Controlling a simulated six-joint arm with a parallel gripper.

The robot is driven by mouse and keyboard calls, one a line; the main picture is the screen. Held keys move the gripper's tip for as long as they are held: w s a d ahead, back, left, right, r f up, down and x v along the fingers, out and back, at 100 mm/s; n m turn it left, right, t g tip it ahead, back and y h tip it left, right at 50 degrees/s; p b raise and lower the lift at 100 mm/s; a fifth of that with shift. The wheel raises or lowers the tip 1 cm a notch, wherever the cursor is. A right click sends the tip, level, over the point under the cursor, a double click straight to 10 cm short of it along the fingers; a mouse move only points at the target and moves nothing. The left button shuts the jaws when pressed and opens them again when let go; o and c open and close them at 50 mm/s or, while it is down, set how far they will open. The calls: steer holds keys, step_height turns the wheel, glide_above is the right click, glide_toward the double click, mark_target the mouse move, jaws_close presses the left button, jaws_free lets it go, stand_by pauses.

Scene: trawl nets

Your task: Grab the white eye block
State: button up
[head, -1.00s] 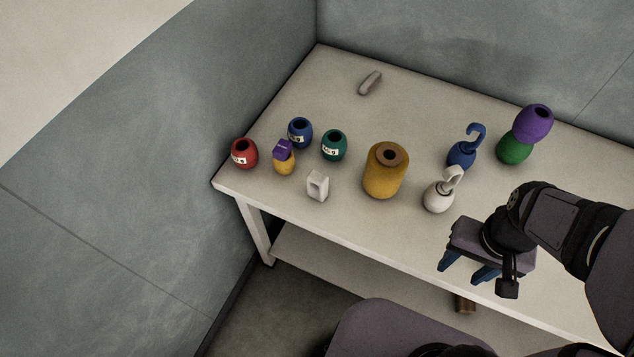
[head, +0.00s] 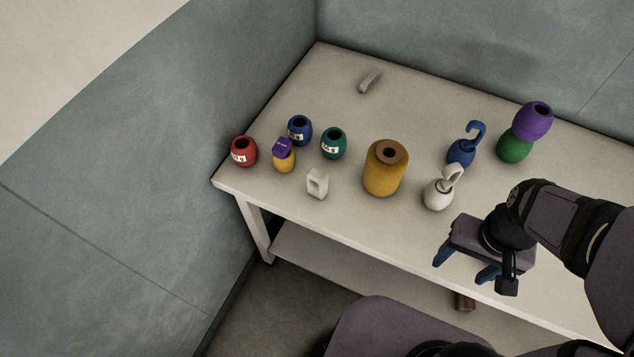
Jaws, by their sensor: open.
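The white eye block (head: 436,194) stands upright near the front edge of the table, with a rounded body and a ring-shaped eye on top. My gripper (head: 463,266) is at the lower right of it in the picture, in front of the table's front edge. Its two blue fingers are apart, with nothing seen between them. A clear gap shows in the picture between the gripper and the white eye block.
The blue hook block (head: 461,152) stands close behind the white one. The large yellow spool (head: 385,168) stands to its left. A purple float (head: 533,121) and a green one (head: 514,147) are behind right. A white square link (head: 317,184) and several small pots are farther left.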

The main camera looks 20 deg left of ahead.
steer(key=shift+r, duration=0.1)
step_height(320, 180, up, 5)
steer(key=w+a+f+n+t+h+b, duration=0.3)
steer(key=w+n+h+b, duration=0.4)
steer(key=n, duration=0.8)
steer(key=r+n+t+y+b, duration=0.2)
steer(key=n+t+y+b, duration=0.25)
steer(key=n+t, duration=1.3)
glide_above(317, 184)
steer(key=s, duration=0.3)
steer(key=n+g, duration=0.3)
steer(key=shift+m+t+y, duration=0.25)
steer(key=shift+m+y, duration=0.1)
step_height(317, 184, down, 14)
steer(key=shift+a+f, duration=0.1)
steer(key=shift+a, duration=0.05)
steer(key=shift+w+d+p, duration=0.15)
steer(key=shift+w+p, duration=0.45)
steer(key=shift+w, duration=1.25)
steer(key=shift+w+d+p, duration=0.15)
steer(key=shift+w+p, duration=0.4)
steer(key=shift+w, duration=1.3)
